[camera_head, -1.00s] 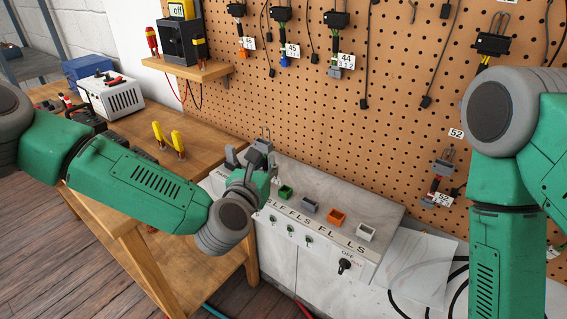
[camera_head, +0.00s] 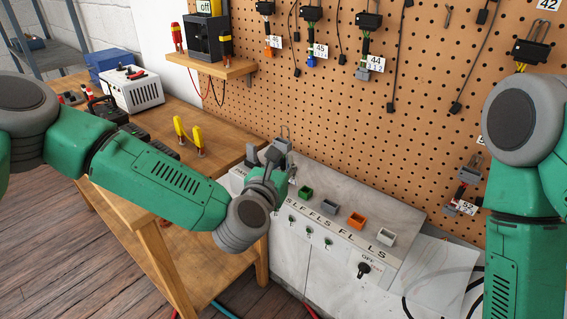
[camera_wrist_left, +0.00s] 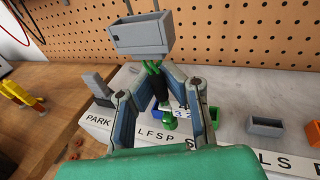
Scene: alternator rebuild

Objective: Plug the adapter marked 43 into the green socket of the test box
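My left gripper (camera_head: 274,158) is above the left part of the test box (camera_head: 408,211). In the left wrist view its fingers (camera_wrist_left: 154,78) close around the wires of an adapter. The adapter has a grey connector housing (camera_wrist_left: 140,36), green and black wires and a white tag (camera_wrist_left: 180,109), only partly readable. A green plug (camera_wrist_left: 168,120) hangs at its lower end, apart from the socket. The green socket (camera_head: 305,193) is on the box top, right of the gripper; in the wrist view the right finger mostly hides it. My right gripper is outside the view.
Grey (camera_head: 330,207), orange (camera_head: 357,221) and white (camera_head: 386,236) sockets follow rightward. A dark grey piece (camera_wrist_left: 98,86) stands near the PARK label. Adapters tagged 45 (camera_head: 311,50) and 44 (camera_head: 364,65) hang on the pegboard (camera_head: 420,130). Yellow-handled tools (camera_head: 197,137) stand on the wooden bench.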

